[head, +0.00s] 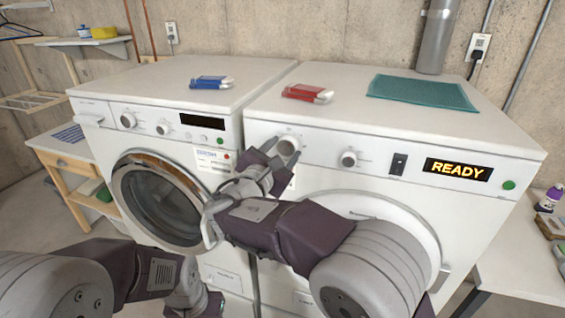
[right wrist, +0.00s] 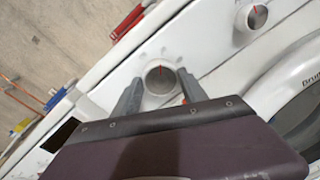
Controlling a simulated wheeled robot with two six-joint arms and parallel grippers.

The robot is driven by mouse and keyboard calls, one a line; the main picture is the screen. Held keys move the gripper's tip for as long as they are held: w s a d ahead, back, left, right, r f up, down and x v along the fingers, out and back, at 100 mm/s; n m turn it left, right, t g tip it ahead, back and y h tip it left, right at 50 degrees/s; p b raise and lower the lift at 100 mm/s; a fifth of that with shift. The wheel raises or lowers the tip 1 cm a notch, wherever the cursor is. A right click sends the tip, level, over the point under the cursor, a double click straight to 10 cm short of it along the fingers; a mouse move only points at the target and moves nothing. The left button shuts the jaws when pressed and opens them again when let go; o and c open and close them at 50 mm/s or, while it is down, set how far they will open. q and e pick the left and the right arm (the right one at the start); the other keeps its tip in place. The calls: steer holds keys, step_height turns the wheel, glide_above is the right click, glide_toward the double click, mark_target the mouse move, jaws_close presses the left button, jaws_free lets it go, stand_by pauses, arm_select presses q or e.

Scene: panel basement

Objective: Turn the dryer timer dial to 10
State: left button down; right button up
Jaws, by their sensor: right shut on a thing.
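The dryer is the right-hand white machine (head: 400,135), with a lit READY display (head: 458,169). Its left round dial (head: 288,145) is at the panel's left end; it also shows in the right wrist view (right wrist: 159,80), with a red pointer line toward the top of that picture. My right gripper (head: 275,155) is at this dial, its fingers on either side and shut on it. The numbers around the dial are too small to read. A second dial (head: 349,158) to the right also has a red line in the right wrist view (right wrist: 257,17).
A black switch (head: 398,164) and a green button (head: 508,185) are farther right on the panel. A red-and-white item (head: 307,93) and a teal cloth (head: 423,92) lie on the dryer top. The washer (head: 160,100) stands close on the left.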

steer(key=shift+f+m+b, duration=0.15)
steer(key=shift+m+b, duration=0.55)
steer(key=shift+b, duration=0.1)
steer(key=o, duration=1.1)
steer(key=shift+o, duration=1.3)
steer(key=shift+w, duration=0.3)
steer(key=b+v, duration=0.1)
steer(key=v, duration=0.8)
